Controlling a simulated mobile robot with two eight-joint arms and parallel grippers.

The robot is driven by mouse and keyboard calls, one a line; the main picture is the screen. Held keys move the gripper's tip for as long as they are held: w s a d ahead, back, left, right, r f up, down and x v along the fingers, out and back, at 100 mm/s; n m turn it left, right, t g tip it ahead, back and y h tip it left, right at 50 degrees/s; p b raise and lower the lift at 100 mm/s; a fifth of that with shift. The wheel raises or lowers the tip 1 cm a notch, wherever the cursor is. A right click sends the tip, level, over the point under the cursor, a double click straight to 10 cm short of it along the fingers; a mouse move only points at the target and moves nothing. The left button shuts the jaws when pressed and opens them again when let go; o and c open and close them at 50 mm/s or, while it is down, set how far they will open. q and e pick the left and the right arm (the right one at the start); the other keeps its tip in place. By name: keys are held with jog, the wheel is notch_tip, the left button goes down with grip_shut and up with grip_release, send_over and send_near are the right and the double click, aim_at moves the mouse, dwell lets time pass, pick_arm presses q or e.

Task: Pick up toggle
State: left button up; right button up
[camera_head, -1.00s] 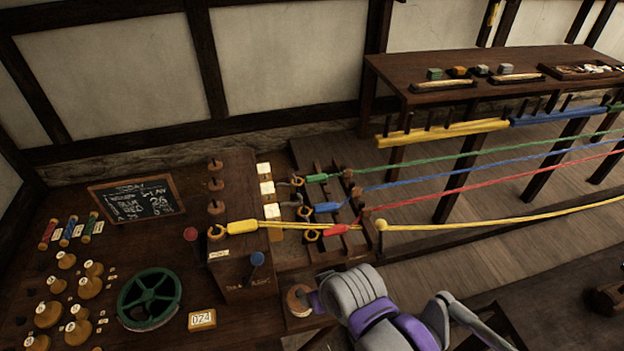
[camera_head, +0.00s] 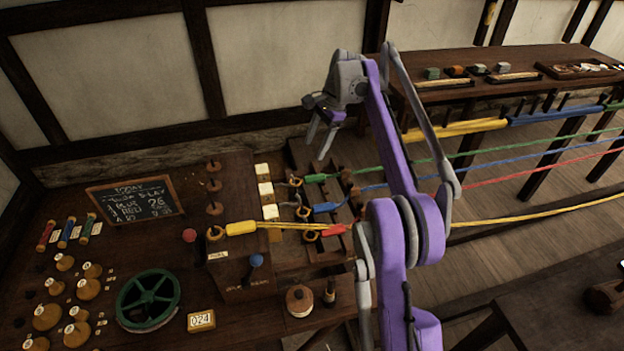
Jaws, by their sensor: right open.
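No object is clearly identifiable as the toggle. A small upright wooden piece (camera_head: 330,291) stands at the bench's front edge beside a pale spool (camera_head: 299,300); it could be the toggle, but I cannot tell. My right gripper (camera_head: 320,146) is raised above the back of the rope frame, fingers apart and pointing down, with nothing between them. It is well above and behind the small wooden piece. My purple and grey right arm crosses the ropes and hides part of the yellow one. My left gripper is not in view.
The wooden bench holds a green handwheel (camera_head: 149,299), a chalkboard (camera_head: 135,200), a blue-knobbed lever (camera_head: 256,261) and several bobbins. Green, blue, red and yellow ropes stretch right from the rope frame. A dark table (camera_head: 500,62) stands at the back right.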

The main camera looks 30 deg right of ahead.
jog(key=w+d+f+m, duration=0.1)
jog(key=d+f+m, duration=0.2)
jog(key=d, duration=0.1)
jog(key=y+b, duration=0.1)
jog(key=b, duration=0.2)
send_over(314, 176)
jog(key=d, duration=0.2)
notch_tip(314, 176, down, 6)
jog(key=shift+s+d+r, duration=0.1)
jog(key=shift+d+r, duration=0.05)
jog(key=shift+r, duration=0.05)
jog(key=b+x, duration=0.2)
jog(key=x, duration=0.1)
jog(key=shift+s+f, duration=0.15)
jog(key=shift+f, duration=0.1)
jog(key=shift+a+f, duration=0.55)
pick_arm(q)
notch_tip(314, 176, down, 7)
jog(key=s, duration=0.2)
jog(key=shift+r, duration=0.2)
pick_arm(e)
jog(key=shift+c, duration=0.2)
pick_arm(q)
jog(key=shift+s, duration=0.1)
pick_arm(e)
grip_shut()
